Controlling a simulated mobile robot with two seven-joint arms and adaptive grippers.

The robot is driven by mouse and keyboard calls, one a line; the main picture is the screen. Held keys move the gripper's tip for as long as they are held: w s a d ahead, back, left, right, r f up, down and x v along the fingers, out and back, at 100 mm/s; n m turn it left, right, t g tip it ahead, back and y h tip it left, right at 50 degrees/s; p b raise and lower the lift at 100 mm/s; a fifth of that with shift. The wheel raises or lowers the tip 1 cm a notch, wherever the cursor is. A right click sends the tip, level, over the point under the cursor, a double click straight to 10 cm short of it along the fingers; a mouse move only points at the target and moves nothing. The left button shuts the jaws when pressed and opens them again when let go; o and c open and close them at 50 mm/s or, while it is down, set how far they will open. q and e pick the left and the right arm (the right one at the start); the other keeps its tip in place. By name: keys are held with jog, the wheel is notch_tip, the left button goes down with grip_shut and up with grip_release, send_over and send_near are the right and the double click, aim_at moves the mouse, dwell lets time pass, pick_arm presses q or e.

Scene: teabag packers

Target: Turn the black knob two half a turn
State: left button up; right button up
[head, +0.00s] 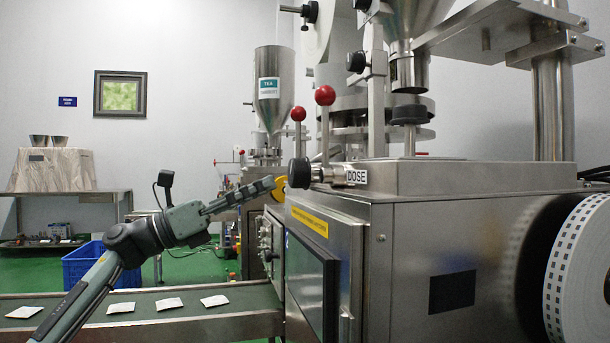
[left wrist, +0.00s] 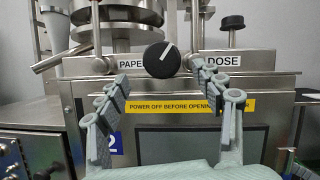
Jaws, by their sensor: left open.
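The black knob (left wrist: 158,64) is on the front of the steel machine, between a PAPER label and a DOSE label (left wrist: 223,58). Its white pointer line slants up and to the right in the left wrist view. It also shows from the side in the head view (head: 299,173). My left gripper (head: 270,186) is open and empty in front of the machine, just short of the knob. In the left wrist view its fingers (left wrist: 160,76) stand apart, one on each side below the knob, not visibly touching it. My right gripper is not in view.
Two red-ball levers (head: 325,95) rise beside the knob. A yellow warning strip (left wrist: 176,107) and a blue "2" tag (left wrist: 116,142) are below it. A conveyor (head: 240,299) with several white packets runs under my left arm. A blue crate (head: 88,266) stands behind.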

aim_at(290, 175)
pick_arm(q)
jog(key=x, duration=0.7)
jog(key=shift+d+r, duration=0.15)
jog(key=shift+d, duration=0.05)
jog(key=c, duration=1.2)
